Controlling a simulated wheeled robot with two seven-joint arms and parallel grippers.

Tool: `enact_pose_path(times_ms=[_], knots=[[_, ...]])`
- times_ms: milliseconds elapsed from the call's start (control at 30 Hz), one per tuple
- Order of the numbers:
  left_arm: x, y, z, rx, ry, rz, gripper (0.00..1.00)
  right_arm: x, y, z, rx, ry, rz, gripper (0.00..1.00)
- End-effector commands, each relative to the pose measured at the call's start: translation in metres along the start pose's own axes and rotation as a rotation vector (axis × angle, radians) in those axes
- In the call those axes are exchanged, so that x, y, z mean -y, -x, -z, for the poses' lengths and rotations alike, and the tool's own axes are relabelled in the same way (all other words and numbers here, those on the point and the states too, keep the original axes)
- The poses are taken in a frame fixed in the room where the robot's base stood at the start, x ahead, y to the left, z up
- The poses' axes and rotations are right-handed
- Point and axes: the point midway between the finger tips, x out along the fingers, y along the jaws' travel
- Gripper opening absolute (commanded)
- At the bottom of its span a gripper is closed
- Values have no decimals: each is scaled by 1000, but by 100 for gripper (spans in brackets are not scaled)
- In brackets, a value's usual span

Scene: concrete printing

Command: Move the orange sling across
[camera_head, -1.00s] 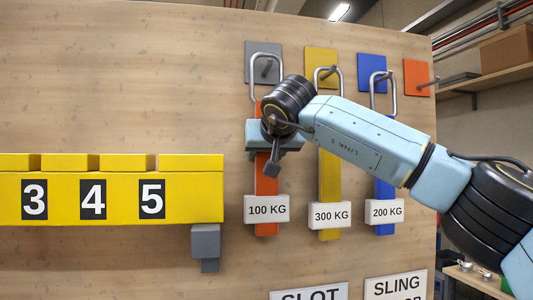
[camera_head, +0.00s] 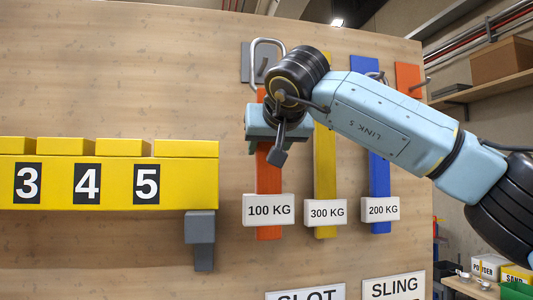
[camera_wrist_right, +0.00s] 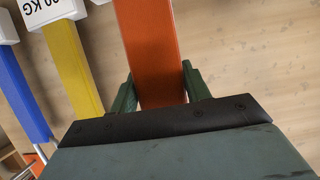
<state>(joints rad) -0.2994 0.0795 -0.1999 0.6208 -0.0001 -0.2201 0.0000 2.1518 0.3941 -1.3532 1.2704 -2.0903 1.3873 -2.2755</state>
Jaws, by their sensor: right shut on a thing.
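The orange sling (camera_head: 269,180) hangs upright on the wooden board, with a white 100 KG tag (camera_head: 268,210) and a metal ring (camera_head: 268,41) at its top. The ring is in front of the grey hook plate (camera_head: 246,62); I cannot tell whether it is still around the peg. My right gripper (camera_head: 267,143) is shut on the orange strap below the ring. In the right wrist view the green fingers (camera_wrist_right: 160,90) flank the orange strap (camera_wrist_right: 152,45) on both sides. My left gripper is not in view.
The yellow 300 KG sling (camera_head: 325,170) and blue 200 KG sling (camera_head: 380,180) hang to the right, partly behind my arm. An orange plate (camera_head: 407,77) with a bare hook is further right. A yellow numbered beam (camera_head: 190,175) lies at left. Signs are below.

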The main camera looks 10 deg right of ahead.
Motion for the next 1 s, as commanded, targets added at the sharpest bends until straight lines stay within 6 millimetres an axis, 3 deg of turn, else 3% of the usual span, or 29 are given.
enact_pose_path(times_ms=[1000], knots=[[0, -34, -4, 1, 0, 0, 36, 0, 65, -26, -5, -1, 0, 10]])
